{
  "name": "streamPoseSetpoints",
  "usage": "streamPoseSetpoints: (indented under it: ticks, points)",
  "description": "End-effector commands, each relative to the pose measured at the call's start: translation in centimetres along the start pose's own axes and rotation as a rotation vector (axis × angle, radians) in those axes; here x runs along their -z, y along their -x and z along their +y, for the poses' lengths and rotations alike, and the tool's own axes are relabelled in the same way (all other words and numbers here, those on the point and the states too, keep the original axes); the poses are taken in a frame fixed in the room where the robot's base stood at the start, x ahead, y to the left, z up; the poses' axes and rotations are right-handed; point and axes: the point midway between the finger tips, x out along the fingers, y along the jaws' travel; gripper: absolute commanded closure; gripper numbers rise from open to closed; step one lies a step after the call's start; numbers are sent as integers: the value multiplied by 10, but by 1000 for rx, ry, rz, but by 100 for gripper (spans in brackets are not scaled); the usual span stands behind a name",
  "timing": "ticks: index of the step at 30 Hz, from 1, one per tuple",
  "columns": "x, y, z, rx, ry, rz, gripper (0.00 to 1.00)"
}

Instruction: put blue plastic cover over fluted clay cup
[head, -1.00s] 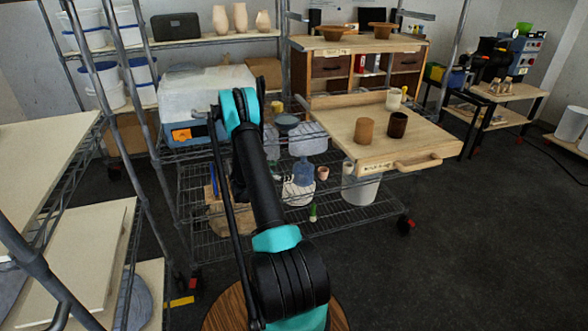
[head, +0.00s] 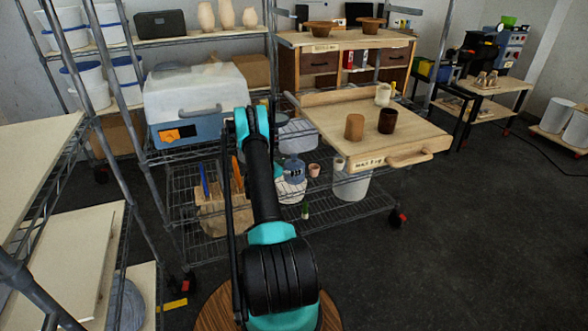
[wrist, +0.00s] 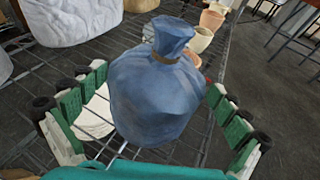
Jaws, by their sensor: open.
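The blue plastic cover (wrist: 155,95) is a crumpled, bag-like thing gathered by a tan band near its top. It stands upright on the lower wire shelf in the head view (head: 293,170). My gripper (wrist: 157,79) is open, with its green-padded fingers on either side of the cover; contact is not clear. In the head view the arm hides the gripper. On the wooden pull-out board stand a tan cup (head: 354,127), a dark brown cup (head: 388,121) and a cream cup (head: 383,95). Fluting is too small to make out, so I cannot tell which is the fluted clay cup.
The wooden board (head: 425,140) juts out above the wire shelf (head: 330,215). Small pots (wrist: 200,40) stand just behind the cover. A white wrapped lump (wrist: 70,20) lies at left. A lidded blue-and-white box (head: 195,105) sits left of the arm.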

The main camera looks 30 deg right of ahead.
Motion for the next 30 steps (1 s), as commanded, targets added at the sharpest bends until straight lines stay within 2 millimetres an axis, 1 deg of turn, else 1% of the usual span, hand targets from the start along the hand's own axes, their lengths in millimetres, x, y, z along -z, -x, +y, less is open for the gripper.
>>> streamPoseSetpoints:
  ticks: [5,7,15,18,23,26,30]
  points:
    - [-1,-8,0,1,-1,0,0]
    - [-1,-14,0,2,-1,0,0]
    - [-2,-51,1,2,-1,1,0]
    - [-2,-56,1,0,-1,1,0]
    - [-3,-55,2,0,-1,1,0]
    - [-3,-55,1,0,-1,1,11]
    - [-3,-55,1,0,-1,1,29]
